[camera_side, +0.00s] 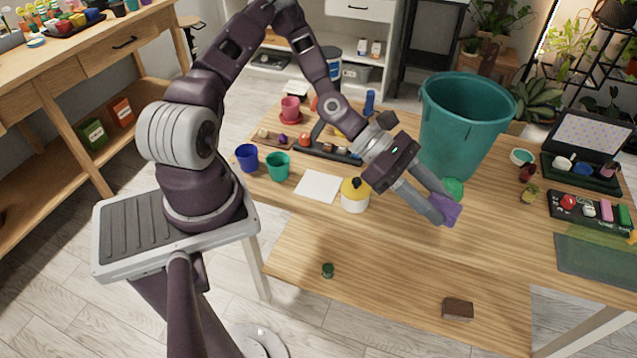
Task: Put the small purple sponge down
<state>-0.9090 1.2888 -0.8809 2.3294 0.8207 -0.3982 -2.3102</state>
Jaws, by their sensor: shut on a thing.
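My gripper (442,208) is shut on the small purple sponge (447,210). The sponge sits between the fingertips, and its right part shows beyond them. It appears in front of the large teal bucket (466,122) and partly overlaps a green round thing (454,188) in the picture. I cannot tell from this one view how far the sponge is above the wooden table (400,262).
A white pot with a yellow top (355,193) stands left of my gripper. A brown block (457,309) and a small green thing (328,270) lie near the front edge. Black trays (560,212) hold items at the right. The table's front middle is mostly clear.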

